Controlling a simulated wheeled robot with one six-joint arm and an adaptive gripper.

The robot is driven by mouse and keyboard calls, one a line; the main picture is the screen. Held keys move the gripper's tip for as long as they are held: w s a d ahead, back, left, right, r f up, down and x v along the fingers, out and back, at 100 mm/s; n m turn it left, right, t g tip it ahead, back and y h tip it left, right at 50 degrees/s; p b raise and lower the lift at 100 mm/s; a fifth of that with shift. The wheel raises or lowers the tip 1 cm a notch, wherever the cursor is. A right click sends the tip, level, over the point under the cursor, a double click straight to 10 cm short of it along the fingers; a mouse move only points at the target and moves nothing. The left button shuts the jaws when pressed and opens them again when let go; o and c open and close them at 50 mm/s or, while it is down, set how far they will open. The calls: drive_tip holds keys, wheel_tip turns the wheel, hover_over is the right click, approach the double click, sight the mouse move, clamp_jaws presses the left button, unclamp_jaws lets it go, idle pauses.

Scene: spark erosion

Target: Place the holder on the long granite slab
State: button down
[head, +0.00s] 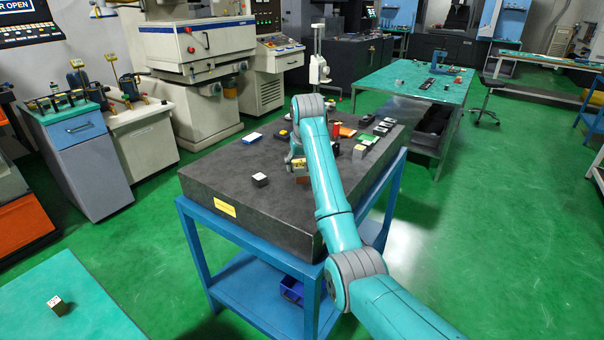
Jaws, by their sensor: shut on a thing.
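The long granite slab (225,178) is a thick dark grey block on a blue frame in the middle of the head view. My gripper (298,163) is over the slab, partly hidden behind my teal arm. It is shut on a small brass-coloured and grey holder (301,169). I cannot tell whether the holder touches the slab or is just above it.
A small dark block with a pale top (260,180) stands on the slab, left of my gripper. Several small items, including a red cylinder (336,130), crowd the far right part. Another small block (57,305) sits on a green-topped table (95,315). The slab's near-left surface is clear.

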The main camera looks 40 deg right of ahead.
sight(300, 175)
drive_tip(key=shift+f, duration=1.95)
drive_tip(key=shift+f, duration=0.1)
drive_tip(key=shift+c, duration=1.2)
unclamp_jaws()
drive_tip(key=shift+a+f, duration=0.1)
